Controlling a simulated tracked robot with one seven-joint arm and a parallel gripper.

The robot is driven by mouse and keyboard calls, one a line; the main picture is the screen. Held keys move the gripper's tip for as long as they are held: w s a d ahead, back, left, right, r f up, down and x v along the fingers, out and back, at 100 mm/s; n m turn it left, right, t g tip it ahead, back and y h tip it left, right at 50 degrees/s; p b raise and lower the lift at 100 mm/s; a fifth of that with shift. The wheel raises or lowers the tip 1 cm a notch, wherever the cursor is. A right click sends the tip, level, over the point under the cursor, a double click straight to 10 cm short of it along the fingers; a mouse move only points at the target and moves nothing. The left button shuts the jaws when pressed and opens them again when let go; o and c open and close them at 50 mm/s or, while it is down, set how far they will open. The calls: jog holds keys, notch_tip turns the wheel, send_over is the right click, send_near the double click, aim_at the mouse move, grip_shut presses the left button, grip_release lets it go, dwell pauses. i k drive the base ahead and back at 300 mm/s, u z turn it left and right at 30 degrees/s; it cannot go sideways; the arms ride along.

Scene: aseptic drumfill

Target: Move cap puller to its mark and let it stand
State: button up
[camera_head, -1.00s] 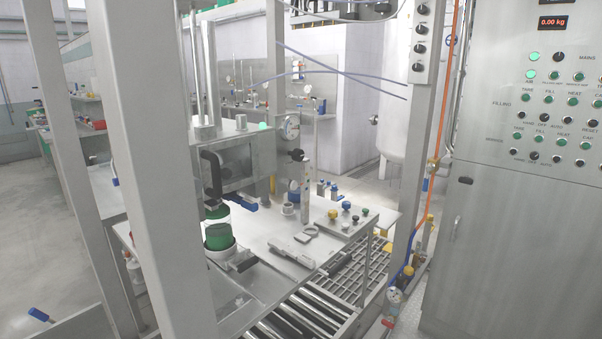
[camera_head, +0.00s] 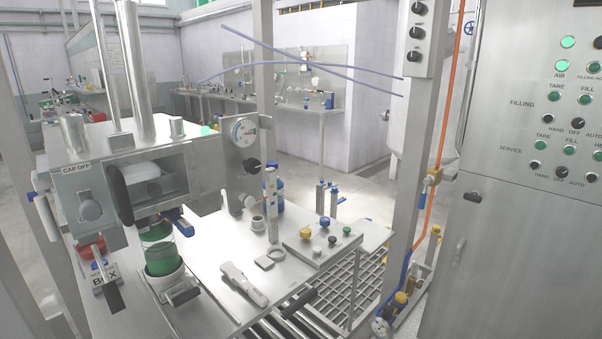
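A flat grey hand tool (camera_head: 244,284) with a slot near one end lies on the steel table (camera_head: 215,245), near its front edge. It looks like the cap puller, but no label on it can be read. I cannot make out a clear mark for the tool on the table. My gripper is not in view.
A steel box labelled CAP OFF (camera_head: 90,205) stands left, beside a green-and-white container (camera_head: 162,262). Rollers and grating (camera_head: 340,290) lie in front. A control cabinet (camera_head: 520,240) fills the right.

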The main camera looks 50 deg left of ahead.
aim_at(90, 209)
jog(key=z, duration=0.05)
jog(key=i, duration=1.15)
jog(key=u, duration=2.6)
jog(key=i, duration=0.6)
jog(key=z, duration=0.1)
jog(key=k, duration=0.55)
jog(key=u, duration=0.1)
